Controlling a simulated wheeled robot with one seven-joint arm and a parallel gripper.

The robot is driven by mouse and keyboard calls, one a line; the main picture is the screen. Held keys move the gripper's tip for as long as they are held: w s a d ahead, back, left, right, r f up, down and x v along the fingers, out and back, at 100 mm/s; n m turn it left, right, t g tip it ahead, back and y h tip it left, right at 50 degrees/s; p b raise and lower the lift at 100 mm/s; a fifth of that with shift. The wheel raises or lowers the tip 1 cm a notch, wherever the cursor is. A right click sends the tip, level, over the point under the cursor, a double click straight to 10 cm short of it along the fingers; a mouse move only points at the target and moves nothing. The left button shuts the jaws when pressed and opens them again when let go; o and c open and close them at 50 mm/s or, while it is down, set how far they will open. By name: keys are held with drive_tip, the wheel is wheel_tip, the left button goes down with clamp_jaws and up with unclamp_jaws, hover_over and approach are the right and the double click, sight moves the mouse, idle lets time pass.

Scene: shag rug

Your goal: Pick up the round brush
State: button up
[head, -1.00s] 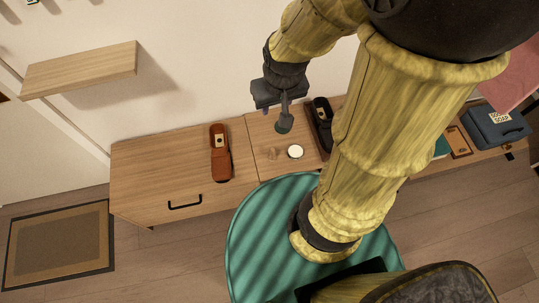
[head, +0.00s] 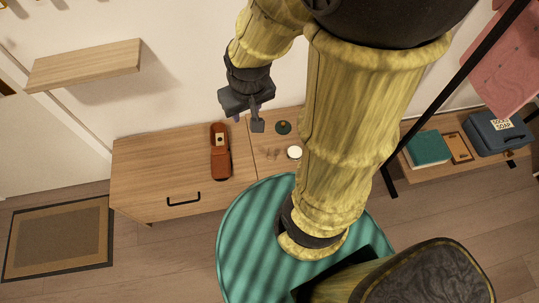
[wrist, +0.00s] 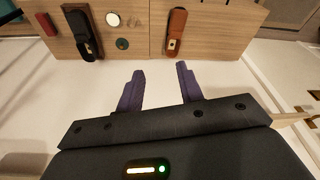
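A small round dark green object with a pale knob on top (head: 283,128), apparently the round brush, sits on the wooden bench (head: 135,188) near the wall. It also shows in the wrist view (wrist: 122,44), beyond the fingertips and to their left. My gripper (head: 248,122) is in the air to the left of it in the head view, apart from it. In the wrist view my gripper (wrist: 160,69) has its two purple fingers spread, with nothing between them.
A round white-topped tin (head: 294,152), a small brown item (head: 270,153) and a brown shoe (head: 220,152) are on the bench near the green object. A black shoe (wrist: 83,35) shows in the wrist view. Farther right are a teal book (head: 427,149) and a blue case (head: 496,132).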

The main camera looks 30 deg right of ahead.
drive_tip(key=shift+o, duration=1.3)
drive_tip(key=shift+f, duration=0.1)
drive_tip(key=m+g+b, duration=0.1)
drive_tip(key=b, duration=1.9)
hover_over(272, 149)
drive_tip(key=s, duration=0.3)
wheel_tip(272, 149, down, 36)
drive_tip(key=shift+w+r, duration=0.2)
drive_tip(key=shift+w, duration=0.05)
drive_tip(key=shift+a, duration=0.15)
drive_tip(key=f+b, duration=0.1)
drive_tip(key=f, duration=0.3)
drive_tip(key=w+f, duration=0.1)
drive_tip(key=f, duration=0.3)
drive_tip(key=f+b, duration=0.1)
drive_tip(key=f, duration=0.3)
drive_tip(key=shift+w+b, duration=0.2)
drive_tip(key=shift+b, duration=0.1)
drive_tip(key=f, duration=0.2)
drive_tip(key=w+f+b, duration=0.1)
drive_tip(key=f, duration=0.2)
drive_tip(key=shift+w+f, duration=0.1)
